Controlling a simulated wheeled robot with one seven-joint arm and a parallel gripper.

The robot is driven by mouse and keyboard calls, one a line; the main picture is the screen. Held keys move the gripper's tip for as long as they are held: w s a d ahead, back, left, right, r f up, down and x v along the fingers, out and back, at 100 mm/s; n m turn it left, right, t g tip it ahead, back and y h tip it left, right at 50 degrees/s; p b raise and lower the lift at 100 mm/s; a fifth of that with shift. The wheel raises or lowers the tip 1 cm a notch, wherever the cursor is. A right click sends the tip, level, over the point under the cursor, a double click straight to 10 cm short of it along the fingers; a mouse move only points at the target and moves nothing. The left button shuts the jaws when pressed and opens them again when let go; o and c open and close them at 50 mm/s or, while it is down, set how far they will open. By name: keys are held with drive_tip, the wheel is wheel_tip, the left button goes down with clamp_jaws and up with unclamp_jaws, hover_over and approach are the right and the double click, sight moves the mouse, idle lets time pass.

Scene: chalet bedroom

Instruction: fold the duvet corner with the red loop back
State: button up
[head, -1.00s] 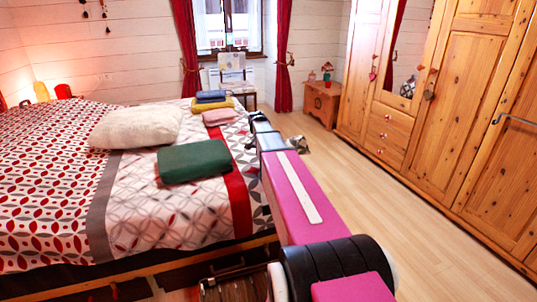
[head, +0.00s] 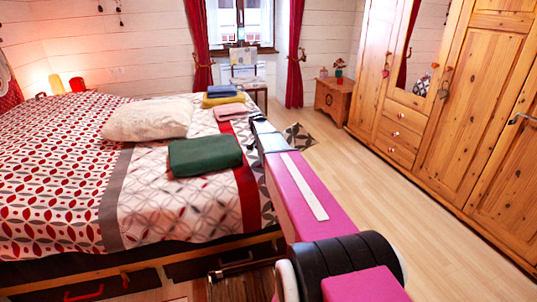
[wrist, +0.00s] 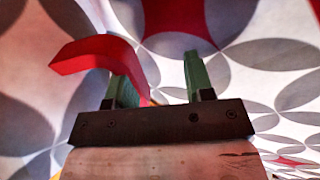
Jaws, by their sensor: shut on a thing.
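The duvet (head: 150,200) with its leaf and circle pattern covers the bed, with a grey and a red stripe across it. A patterned flap of cloth (head: 299,138), which looks like the duvet corner, stands out beyond the end of my arm in the head view. The loop bends over the left finger and runs down between the fingers. Patterned duvet cloth (wrist: 270,55) fills the view behind them. In the head view my arm hides the fingertips.
A green cushion (head: 205,156), a white pillow (head: 148,119) and folded towels (head: 222,98) lie on the duvet. A chair (head: 246,78) stands beyond the bed. Wooden wardrobes (head: 460,110) and a small chest (head: 333,97) line the right. The floor between is clear.

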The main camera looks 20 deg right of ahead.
drive_tip(key=shift+f, duration=0.45)
drive_tip(key=o, duration=0.7)
drive_tip(key=shift+c, duration=0.2)
drive_tip(key=v, duration=1.1)
drive_tip(key=shift+d, duration=0.15)
